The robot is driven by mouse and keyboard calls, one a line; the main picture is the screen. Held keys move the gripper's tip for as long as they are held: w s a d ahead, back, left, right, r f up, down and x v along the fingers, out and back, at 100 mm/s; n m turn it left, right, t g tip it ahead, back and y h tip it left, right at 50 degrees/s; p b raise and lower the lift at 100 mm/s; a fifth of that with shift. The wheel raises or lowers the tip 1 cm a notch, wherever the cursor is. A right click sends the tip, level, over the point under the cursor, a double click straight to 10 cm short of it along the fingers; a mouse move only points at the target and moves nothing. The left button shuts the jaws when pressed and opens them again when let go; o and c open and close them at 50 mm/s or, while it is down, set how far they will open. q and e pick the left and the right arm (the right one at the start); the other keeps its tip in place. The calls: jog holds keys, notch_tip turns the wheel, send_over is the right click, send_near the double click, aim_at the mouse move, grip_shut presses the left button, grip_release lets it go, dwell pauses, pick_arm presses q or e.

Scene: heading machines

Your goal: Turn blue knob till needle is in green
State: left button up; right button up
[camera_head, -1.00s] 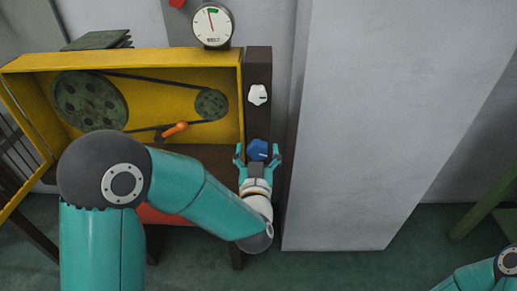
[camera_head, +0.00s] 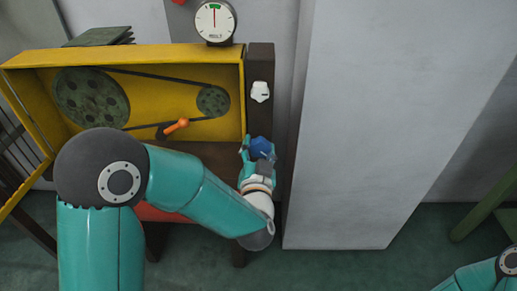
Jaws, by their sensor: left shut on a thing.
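The blue knob (camera_head: 261,147) is on the dark post (camera_head: 260,65) beside the yellow machine housing. My left gripper (camera_head: 258,152) is shut on the blue knob, its teal fingers on either side and rolled to a tilt. The round white gauge (camera_head: 215,22) stands above the housing. Its red needle points almost straight up, at the green patch (camera_head: 215,7) at the top of the dial. My right arm shows only at the bottom right corner; its gripper is out of view.
A white knob (camera_head: 260,92) sits above the blue one on the same post. The yellow housing (camera_head: 150,55) holds green pulleys, a belt and an orange-handled lever (camera_head: 177,128). A large grey cabinet (camera_head: 370,130) stands close on the right of the post.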

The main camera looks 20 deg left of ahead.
pick_arm(q)
jog(key=shift+d+m, duration=0.1)
jog(key=shift+m, duration=0.3)
jog(key=o, duration=1.2)
jog(key=shift+c, duration=0.2)
jog(key=shift+s, duration=0.15)
jog(key=v, duration=0.7)
jog(key=shift+s, duration=0.1)
